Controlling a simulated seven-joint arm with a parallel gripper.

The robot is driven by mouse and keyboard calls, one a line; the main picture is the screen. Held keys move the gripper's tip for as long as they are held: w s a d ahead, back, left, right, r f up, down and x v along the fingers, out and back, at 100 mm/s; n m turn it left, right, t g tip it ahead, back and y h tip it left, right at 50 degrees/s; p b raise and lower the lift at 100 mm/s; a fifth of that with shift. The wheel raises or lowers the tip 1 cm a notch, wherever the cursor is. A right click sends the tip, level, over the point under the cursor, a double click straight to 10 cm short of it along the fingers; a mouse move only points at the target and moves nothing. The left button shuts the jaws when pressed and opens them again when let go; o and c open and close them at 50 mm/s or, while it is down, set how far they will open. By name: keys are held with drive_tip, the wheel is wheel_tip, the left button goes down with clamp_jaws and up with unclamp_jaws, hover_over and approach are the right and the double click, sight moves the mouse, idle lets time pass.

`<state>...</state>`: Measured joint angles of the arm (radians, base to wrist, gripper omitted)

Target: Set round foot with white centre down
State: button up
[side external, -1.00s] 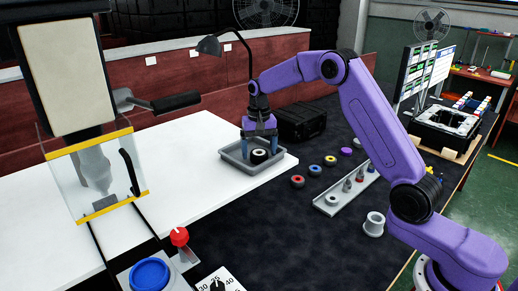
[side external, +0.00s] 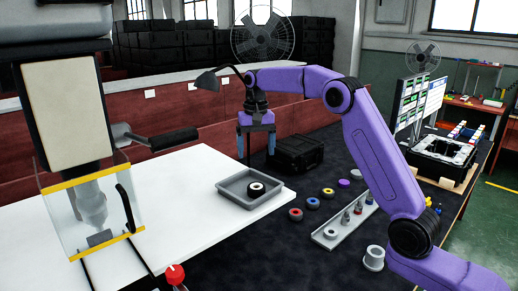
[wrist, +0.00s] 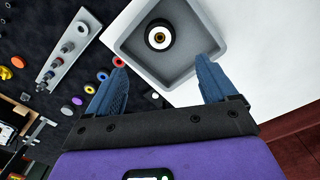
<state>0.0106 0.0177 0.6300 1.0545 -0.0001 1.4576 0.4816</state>
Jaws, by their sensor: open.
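The round foot with the white centre (side external: 256,189), a black ring around a white middle, lies in the grey tray (side external: 236,197) on the white table. In the wrist view the foot (wrist: 159,36) sits inside the tray near its upper wall, with nothing holding it. My gripper (side external: 256,157) is open and empty, raised above and behind the tray. In the wrist view its blue fingers (wrist: 161,75) are spread wide, apart from the foot, with the right finger overlapping the tray in the picture.
Red (side external: 295,214), yellow (side external: 328,193) and purple (side external: 344,183) round feet lie on the dark mat right of the tray. A grey rail (side external: 328,234) with small parts and a grey flanged cup (side external: 374,258) stand farther right. A black case (side external: 299,153) stands behind.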

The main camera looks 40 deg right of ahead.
drive_tip(key=shift+r, duration=0.2)
drive_tip(key=s+a+n, duration=0.4)
drive_tip(key=s+a, duration=0.2)
drive_tip(key=s, duration=0.3)
drive_tip(key=s+a+n, duration=0.5)
drive_tip(key=s+a, duration=0.2)
drive_tip(key=s, duration=0.1)
drive_tip(key=s+d+f+n, duration=0.2)
drive_tip(key=s+n, duration=0.1)
drive_tip(key=s, duration=0.5)
drive_tip(key=s+d+f+n, duration=0.2)
drive_tip(key=s+n, duration=0.1)
drive_tip(key=s, duration=0.6)
drive_tip(key=s+d+f+n, duration=0.2)
drive_tip(key=s+f+n, duration=0.1)
drive_tip(key=s, duration=0.6)
drive_tip(key=shift+s, duration=0.2)
drive_tip(key=shift+d, duration=0.1)
